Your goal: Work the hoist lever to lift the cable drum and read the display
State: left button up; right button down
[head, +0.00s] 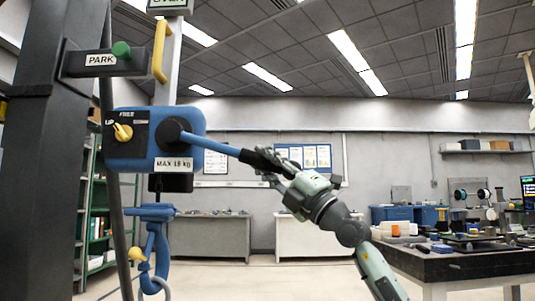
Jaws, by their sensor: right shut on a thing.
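The blue hoist body (140,155) hangs at the left, labelled "MAX 15 KG". Its yellow selector knob (122,132) sits beside the words UP and FREE. The blue hoist lever (212,144) sticks out to the right and slopes slightly down to a black grip (250,157). My right gripper (268,161) comes in from the lower right and is shut on this grip, partly hiding its end. A blue hook (153,245) hangs below the hoist. I cannot make out the cable drum on the hook. A screen (528,187) is cut off at the right edge, its text unreadable. My left gripper is out of view.
A dark post (50,170) stands at the left, with a PARK bracket (98,60) and green knob. A dark workbench (460,263) with tools and spools stands at the right. Grey benches (212,238) line the back wall. Floor between is clear.

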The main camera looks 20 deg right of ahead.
jog(key=shift+w+a+f+m+t, duration=0.1)
jog(key=shift+a+f+m+t, duration=0.15)
jog(key=shift+f, duration=0.25)
jog(key=shift+a+f+m+t, duration=0.15)
jog(key=shift+f+m+t, duration=0.1)
jog(key=shift+f+m, duration=0.15)
jog(key=c, duration=1.2)
grip_release()
jog(key=v, duration=1.2)
jog(key=shift+r, duration=0.1)
